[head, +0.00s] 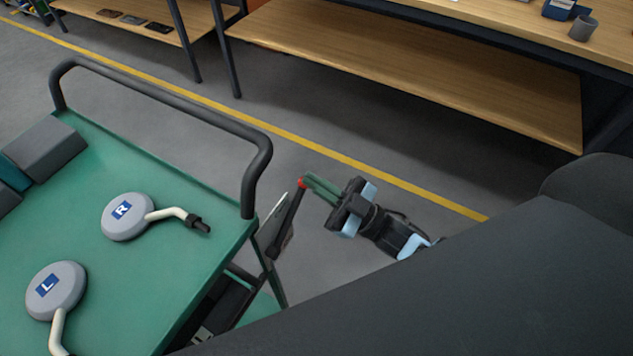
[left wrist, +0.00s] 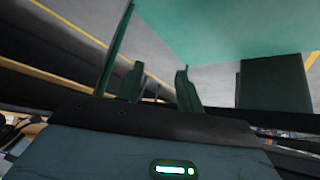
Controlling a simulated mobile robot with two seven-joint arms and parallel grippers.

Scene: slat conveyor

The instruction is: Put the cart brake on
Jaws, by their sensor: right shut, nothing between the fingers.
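The green cart (head: 176,270) stands at the left of the head view, with a dark push handle (head: 190,105) along its far side. A black brake lever (head: 285,228) with a red tip (head: 302,183) sticks up beside the cart's right edge. My right gripper (head: 309,181) is shut and empty. Its green fingers point left, with their tips at the red tip; I cannot tell if they touch it. The lever's lower end is partly hidden by the cart frame. My left gripper (left wrist: 158,74) is open and empty in the left wrist view; the head view does not show it.
Two grey discs marked R (head: 124,219) and L (head: 54,288), with pale bent arms, lie on the cart top. Grey blocks (head: 43,146) sit at its left. A wooden shelf bench (head: 400,75) stands behind. Floor with a yellow line (head: 330,152) lies between.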

